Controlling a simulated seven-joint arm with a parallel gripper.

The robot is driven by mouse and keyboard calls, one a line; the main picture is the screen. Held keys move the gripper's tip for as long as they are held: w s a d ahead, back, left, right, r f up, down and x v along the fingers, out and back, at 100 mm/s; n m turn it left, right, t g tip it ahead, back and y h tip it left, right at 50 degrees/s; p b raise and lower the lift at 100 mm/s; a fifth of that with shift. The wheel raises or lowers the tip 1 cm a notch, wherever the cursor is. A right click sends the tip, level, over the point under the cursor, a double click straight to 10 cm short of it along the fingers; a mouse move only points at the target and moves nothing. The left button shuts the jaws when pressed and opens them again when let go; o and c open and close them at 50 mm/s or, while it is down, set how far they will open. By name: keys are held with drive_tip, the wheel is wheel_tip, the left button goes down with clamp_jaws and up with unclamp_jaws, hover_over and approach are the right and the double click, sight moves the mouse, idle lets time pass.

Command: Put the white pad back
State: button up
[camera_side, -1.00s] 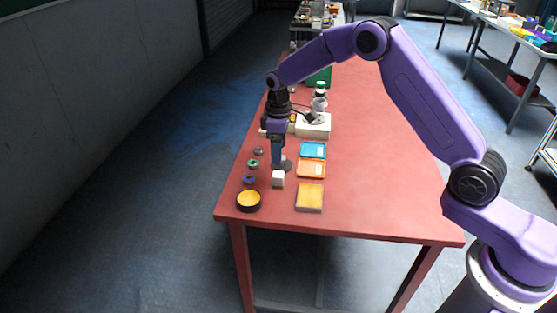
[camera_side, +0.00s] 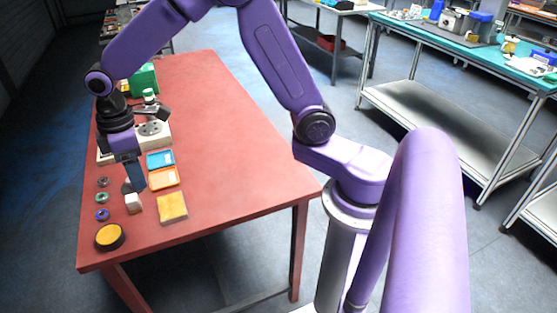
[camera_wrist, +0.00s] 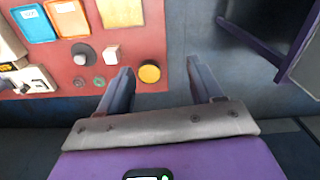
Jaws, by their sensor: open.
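A small white block (camera_side: 134,203), the only loose white piece near my gripper, sits on the red table; I take it as the white pad. It also shows in the wrist view (camera_wrist: 112,54), left of my fingertips. My gripper (camera_side: 133,184) points down just behind the block in the side view.
A blue tray (camera_side: 160,160), an orange tray (camera_side: 163,178) and a yellow square pad (camera_side: 172,208) form a row right of the block. A round black dish with yellow inside (camera_side: 109,236) lies near the front corner. Several small rings (camera_side: 102,198) line the left edge. The table's right side is clear.

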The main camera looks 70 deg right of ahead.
drive_tip(key=s+d+r, duration=0.1)
drive_tip(key=s+d, duration=0.2)
drive_tip(key=s, duration=0.6)
drive_tip(key=s+d+n, duration=0.1)
drive_tip(key=s+d, duration=0.2)
drive_tip(key=s, duration=0.7)
drive_tip(key=s+d+r+n, duration=0.1)
drive_tip(key=s+d, duration=0.2)
drive_tip(key=s, duration=0.6)
drive_tip(key=shift+s+d+r, duration=0.3)
drive_tip(key=shift+s+r, duration=0.05)
drive_tip(key=shift+s, duration=0.05)
